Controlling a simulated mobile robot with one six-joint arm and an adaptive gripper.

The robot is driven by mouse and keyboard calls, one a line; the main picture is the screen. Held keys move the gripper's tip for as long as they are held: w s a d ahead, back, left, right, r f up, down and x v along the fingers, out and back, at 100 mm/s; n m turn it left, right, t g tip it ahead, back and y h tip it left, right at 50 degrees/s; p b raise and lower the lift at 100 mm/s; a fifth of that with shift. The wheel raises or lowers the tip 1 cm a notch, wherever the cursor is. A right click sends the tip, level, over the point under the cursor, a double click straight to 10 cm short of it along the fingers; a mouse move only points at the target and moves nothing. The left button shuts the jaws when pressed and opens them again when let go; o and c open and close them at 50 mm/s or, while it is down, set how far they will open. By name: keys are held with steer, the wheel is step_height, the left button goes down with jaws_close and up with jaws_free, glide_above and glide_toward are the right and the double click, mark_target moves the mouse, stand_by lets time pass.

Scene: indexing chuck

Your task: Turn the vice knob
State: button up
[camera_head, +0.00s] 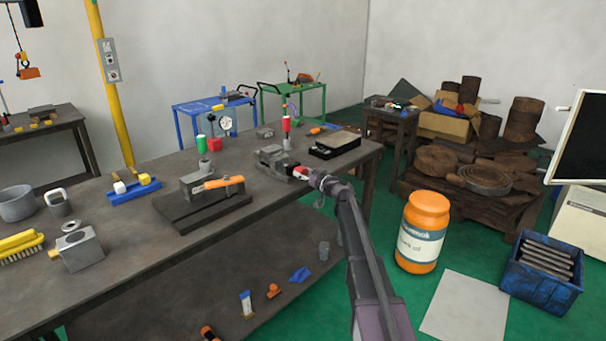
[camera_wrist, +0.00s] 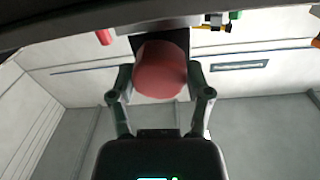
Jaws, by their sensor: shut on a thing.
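The grey vice (camera_head: 274,160) stands on the workbench near its right end. Its red knob (camera_head: 301,171) shows at the vice's right side, facing my arm. In the wrist view the red knob (camera_wrist: 160,72) is large and round, with one finger on each side of it. My gripper (camera_wrist: 160,78) is shut on the knob; it also shows in the head view (camera_head: 309,175). The gripper and arm hide part of the knob in the head view.
The workbench (camera_head: 110,200) holds a black tray (camera_head: 334,145) right of the vice and a grey block with an orange-handled tool (camera_head: 225,183) to the left. A red-handled tool (camera_head: 286,124) stands behind the vice. An orange drum (camera_head: 423,232) stands on the floor at right.

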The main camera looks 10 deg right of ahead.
steer(key=shift+m, duration=0.3)
steer(key=shift+w+m, duration=0.1)
steer(key=shift+m, duration=2.6)
steer(key=o, duration=1.1)
steer(key=shift+o, duration=0.2)
steer(key=v, duration=0.7)
steer(key=shift+d, duration=0.15)
